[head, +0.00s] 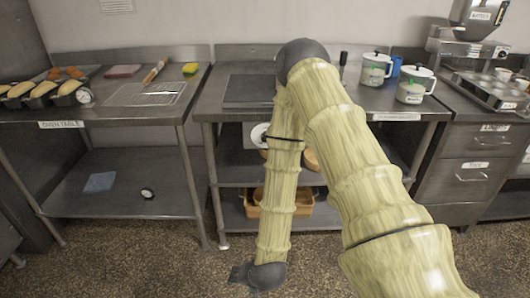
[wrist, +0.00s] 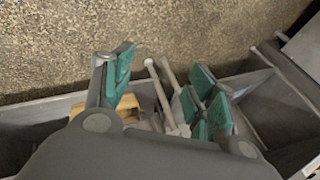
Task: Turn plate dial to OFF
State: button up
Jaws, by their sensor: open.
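A dark flat plate (head: 248,90) lies on the middle steel table, partly hidden behind my arm. I cannot make out its dial or any OFF mark in either view. My arm crosses the middle of the head view and bends down in front of the table, below the tabletop. My gripper (wrist: 163,88) shows in the wrist view with its green-padded fingers spread apart and nothing seen between the pads. It points toward the speckled floor, among grey metal parts. The plate is not recognisable in the wrist view.
The left table (head: 130,114) holds loaf tins (head: 41,94), a wire rack (head: 146,94) and a yellow sponge (head: 190,69). White lidded pots (head: 411,92) stand right of the plate. A basket (head: 252,207) sits on the lower shelf. Open floor (head: 130,265) lies at front left.

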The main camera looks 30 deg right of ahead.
jog(key=w+d+r+m+t+h+b, duration=0.1)
jog(key=w+d+r+m+t+b, duration=0.1)
jog(key=w+d+r+m+b, duration=0.3)
jog(key=w+r+m+t+b, duration=0.1)
jog(key=w+m+t+b, duration=0.15)
jog(key=w, duration=0.55)
jog(key=w+d+r+m+t+h+b, duration=0.1)
jog(key=w+d+r+m+t+b, duration=0.25)
jog(key=w, duration=0.25)
jog(key=w+d+r+m+t+h+b, duration=0.2)
jog(key=w+d+r+m+h+b, duration=0.2)
jog(key=d+r+m+h+b, duration=0.8)
jog(key=w+d+r+m+y, duration=0.2)
jog(key=w+d+m+y, duration=0.1)
jog(key=w+d, duration=0.6)
jog(key=shift+w+m+y, duration=0.2)
jog(key=shift+m+y, duration=0.1)
jog(key=shift+y, duration=0.5)
jog(key=shift+r, duration=0.1)
jog(key=c, duration=1)
